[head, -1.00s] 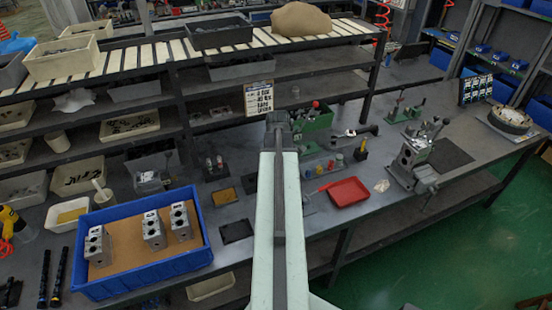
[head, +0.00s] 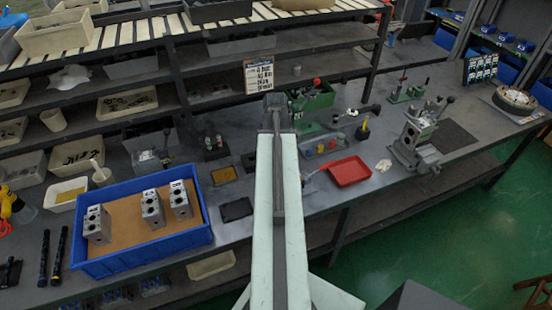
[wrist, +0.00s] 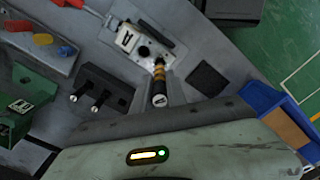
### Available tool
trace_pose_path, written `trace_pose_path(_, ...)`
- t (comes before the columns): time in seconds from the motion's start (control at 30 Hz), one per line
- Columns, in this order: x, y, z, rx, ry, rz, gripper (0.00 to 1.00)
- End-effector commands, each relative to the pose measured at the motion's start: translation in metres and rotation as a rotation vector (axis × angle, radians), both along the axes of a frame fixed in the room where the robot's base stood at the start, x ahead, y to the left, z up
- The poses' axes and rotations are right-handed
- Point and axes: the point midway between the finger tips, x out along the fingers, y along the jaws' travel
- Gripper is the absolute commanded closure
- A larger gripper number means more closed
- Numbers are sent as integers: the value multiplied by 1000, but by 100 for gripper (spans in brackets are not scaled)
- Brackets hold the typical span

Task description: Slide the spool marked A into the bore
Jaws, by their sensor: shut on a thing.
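My gripper (wrist: 160,112) shows at the lower middle of the wrist view; its fingers are mostly lost in dark shapes. The spool's bright tip is close to a grey valve block (wrist: 146,52), which has a white tag marked A (wrist: 126,39) and a dark round hole. I cannot tell whether the tip is in the bore. In the head view my arm hides the gripper, the spool and this block.
A dark holder (wrist: 95,90) with two pegs stands left of the spool. A blue tray (head: 135,265) with grey blocks stands at the left of the bench. A red tray (head: 349,171) and a vise-like fixture (head: 415,145) are to the right. Shelves stand behind.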

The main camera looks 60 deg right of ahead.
Motion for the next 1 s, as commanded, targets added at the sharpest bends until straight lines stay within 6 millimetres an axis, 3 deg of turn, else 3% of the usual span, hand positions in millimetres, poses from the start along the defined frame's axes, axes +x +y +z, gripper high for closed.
trace_pose_path(0.03, 0, 0, -11, 0, 0, 0, 100)
trace_pose_path(0.17, 0, 0, -18, 0, 0, 1, 100)
trace_pose_path(1.0, 0, 1, -17, 0, 0, 1, 100)
